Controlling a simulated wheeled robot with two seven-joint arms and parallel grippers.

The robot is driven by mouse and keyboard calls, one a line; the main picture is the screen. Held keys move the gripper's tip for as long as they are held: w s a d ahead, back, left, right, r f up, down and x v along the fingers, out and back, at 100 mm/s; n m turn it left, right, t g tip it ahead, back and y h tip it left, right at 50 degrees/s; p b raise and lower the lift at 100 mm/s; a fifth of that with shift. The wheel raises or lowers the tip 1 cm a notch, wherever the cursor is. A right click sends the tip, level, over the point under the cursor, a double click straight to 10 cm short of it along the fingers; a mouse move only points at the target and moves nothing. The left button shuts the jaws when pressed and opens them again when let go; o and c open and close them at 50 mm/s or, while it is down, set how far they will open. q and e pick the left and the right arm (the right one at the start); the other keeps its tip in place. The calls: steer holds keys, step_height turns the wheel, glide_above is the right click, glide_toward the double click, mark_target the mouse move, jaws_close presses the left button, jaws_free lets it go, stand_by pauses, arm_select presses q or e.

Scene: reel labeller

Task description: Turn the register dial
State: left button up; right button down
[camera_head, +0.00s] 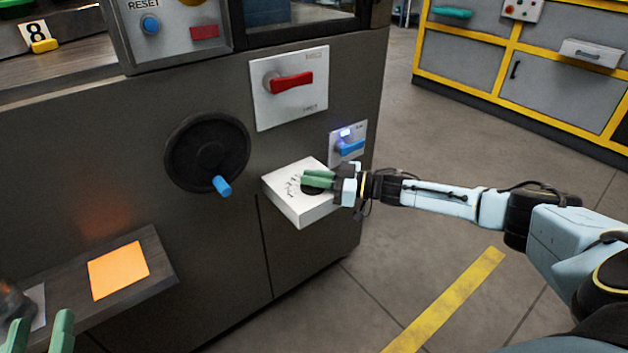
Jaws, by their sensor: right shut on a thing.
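The register dial is a dark round knob (311,187) on a white box (303,211) with printed marks, which juts from the front of the dark machine. My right gripper (318,179) reaches in from the right, and its green fingers are shut on the dial. The fingers and hand hide much of the knob, so its pointing direction cannot be read. My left gripper (40,336) shows only its green fingertips at the bottom left corner. They stand apart, open, with no object visible between them.
A black handwheel with a blue handle (222,186) is left of the dial. A red switch (291,82) is above it and a blue switch (350,147) is at upper right. A shelf with an orange sheet (118,270) juts out at lower left.

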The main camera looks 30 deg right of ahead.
stand_by(0.4)
steer(key=c, duration=1.5)
jaws_free()
steer(key=shift+o, duration=0.2)
